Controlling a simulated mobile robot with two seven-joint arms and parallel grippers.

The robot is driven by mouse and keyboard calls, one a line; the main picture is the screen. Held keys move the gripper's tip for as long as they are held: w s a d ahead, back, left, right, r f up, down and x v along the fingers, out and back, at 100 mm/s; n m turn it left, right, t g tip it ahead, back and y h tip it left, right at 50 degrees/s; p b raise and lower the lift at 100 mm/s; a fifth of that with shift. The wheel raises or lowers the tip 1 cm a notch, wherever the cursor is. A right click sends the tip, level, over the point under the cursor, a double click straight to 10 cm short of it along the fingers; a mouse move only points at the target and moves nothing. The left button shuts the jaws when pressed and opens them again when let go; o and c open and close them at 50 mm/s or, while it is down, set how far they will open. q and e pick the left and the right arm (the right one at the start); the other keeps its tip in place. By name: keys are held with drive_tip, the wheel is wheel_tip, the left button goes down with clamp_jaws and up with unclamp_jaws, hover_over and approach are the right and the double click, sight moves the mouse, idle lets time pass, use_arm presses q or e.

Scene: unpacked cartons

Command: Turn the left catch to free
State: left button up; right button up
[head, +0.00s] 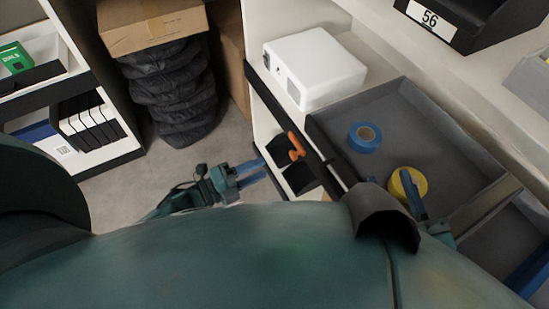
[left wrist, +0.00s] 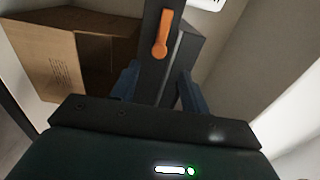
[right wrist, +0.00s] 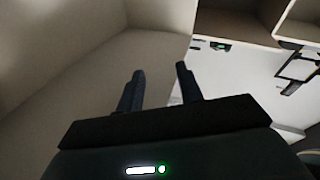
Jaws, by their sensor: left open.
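The orange catch (head: 296,147) sits on the dark front rail of the shelf unit in the head view. In the left wrist view the catch (left wrist: 161,35) is a lever on a dark upright strip, with its round end lower in the picture. My left gripper (head: 264,168) is open, a little left of the catch and apart from it. My right gripper (right wrist: 160,72) is open and empty; one blue finger shows near the yellow tape in the head view.
A grey tray (head: 400,105) holds a roll of blue tape (head: 365,138) and a roll of yellow tape (head: 398,184). A white box (head: 315,68) stands behind the rail. A carton (head: 150,24) rests on stacked black bags (head: 172,90). The floor left of the rail is clear.

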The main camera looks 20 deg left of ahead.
use_arm(q)
drive_tip(key=v, duration=0.5)
idle(0.4)
